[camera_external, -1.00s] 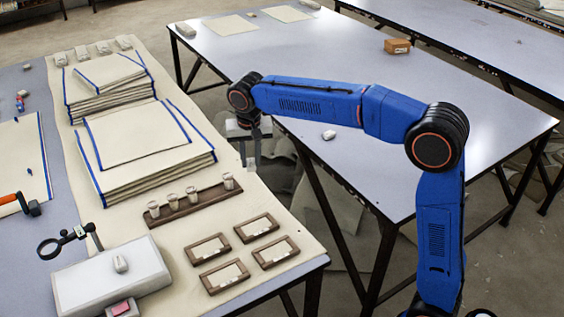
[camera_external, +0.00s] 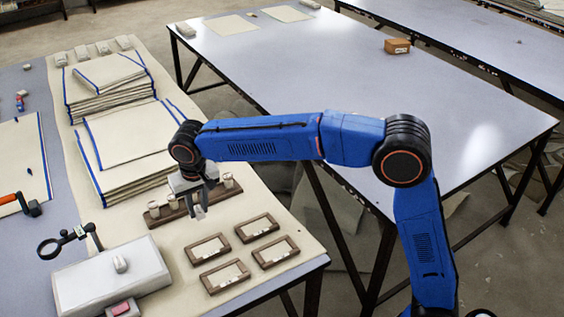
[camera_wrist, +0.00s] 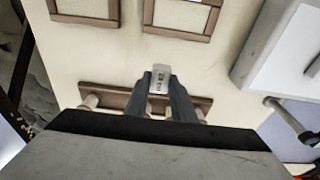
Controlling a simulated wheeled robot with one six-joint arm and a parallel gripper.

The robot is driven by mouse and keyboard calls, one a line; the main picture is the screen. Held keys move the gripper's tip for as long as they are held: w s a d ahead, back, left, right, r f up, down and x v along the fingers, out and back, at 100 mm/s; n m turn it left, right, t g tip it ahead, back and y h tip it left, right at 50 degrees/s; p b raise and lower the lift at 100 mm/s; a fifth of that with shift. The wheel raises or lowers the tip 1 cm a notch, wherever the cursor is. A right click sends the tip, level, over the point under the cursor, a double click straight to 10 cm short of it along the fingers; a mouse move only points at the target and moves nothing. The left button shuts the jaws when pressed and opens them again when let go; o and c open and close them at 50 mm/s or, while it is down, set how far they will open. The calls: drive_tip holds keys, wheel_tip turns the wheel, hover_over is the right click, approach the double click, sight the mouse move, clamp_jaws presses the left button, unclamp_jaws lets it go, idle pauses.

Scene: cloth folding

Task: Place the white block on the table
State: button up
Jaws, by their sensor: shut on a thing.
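My gripper (camera_external: 200,205) is shut on a white block (camera_wrist: 158,78), which has small dark marks on its face. In the wrist view the block sits between the two dark fingertips. In the external view my gripper hangs fingers down over the cream-covered left table (camera_external: 165,240), near the wooden rack of small cups and the wooden frames. The held block is small and hard to make out there. The block appears to be held above the cloth; the exact gap cannot be told.
A wooden rack with several small cups (camera_external: 228,180) stands by my gripper. Several wooden frames (camera_external: 256,228) lie at the table's front right. A white box (camera_external: 110,280) is at front left; stacked cloths (camera_external: 125,135) lie behind. Bare cloth shows between box and frames.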

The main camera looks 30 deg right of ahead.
sight(202, 229)
drive_tip(key=shift+f, duration=2.75)
drive_tip(key=shift+f, duration=0.1)
drive_tip(key=o, duration=1)
drive_tip(key=r, duration=0.4)
drive_tip(key=s+r, duration=0.1)
drive_tip(key=r, duration=0.7)
drive_tip(key=shift+s, duration=0.4)
